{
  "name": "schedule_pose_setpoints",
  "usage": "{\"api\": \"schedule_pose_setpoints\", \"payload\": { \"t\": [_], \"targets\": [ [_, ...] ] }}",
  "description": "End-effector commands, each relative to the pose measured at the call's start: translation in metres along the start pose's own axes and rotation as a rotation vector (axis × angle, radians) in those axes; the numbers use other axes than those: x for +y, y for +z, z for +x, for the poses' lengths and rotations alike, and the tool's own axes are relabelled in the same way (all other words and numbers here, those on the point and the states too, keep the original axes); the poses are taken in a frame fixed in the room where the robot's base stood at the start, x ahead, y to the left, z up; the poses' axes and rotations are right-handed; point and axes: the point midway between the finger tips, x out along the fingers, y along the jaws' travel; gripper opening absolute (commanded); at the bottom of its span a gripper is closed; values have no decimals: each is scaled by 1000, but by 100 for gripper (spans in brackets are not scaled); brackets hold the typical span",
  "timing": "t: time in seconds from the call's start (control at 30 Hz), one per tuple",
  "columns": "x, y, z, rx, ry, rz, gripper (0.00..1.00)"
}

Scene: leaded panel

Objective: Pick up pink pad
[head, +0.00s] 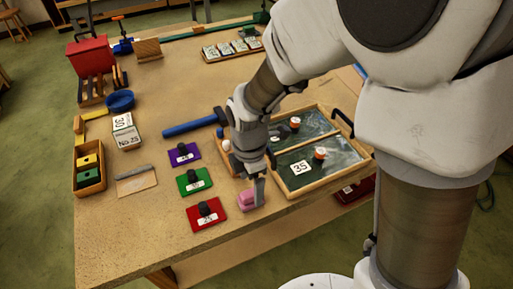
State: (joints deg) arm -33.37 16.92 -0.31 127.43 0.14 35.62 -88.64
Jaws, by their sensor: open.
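The pink pad (246,199) lies on the wooden table near its front edge, to the right of the red and green plates. My gripper (257,188) points down beside and partly in front of the pad, with a finger at the pad's right side. The gripper is open. The arm hides the area just behind the pad, and I cannot tell whether a finger touches the pad.
Red (206,214), green (193,181) and purple (183,154) plates with black knobs lie to the left. A wooden-framed tray (287,190) with dark panels stands close on the right. A blue-handled hammer (190,127) lies behind. The table's front left is clear.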

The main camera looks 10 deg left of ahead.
Motion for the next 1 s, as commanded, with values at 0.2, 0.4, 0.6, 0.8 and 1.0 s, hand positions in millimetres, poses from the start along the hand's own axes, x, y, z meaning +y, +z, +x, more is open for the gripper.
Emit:
{"api": "schedule_pose_setpoints", "payload": {
  "t": [0.2, 0.4, 0.6, 0.8, 1.0],
  "targets": [
    [2, 0, 21, 0, -6, 1, 91],
    [4, 0, 46, 0, -4, 2, 91],
    [5, 0, 53, 0, -1, 1, 91],
    [5, 0, 52, 0, 0, 1, 80],
    [5, 0, 52, 0, 0, 2, 44]
  ]
}}
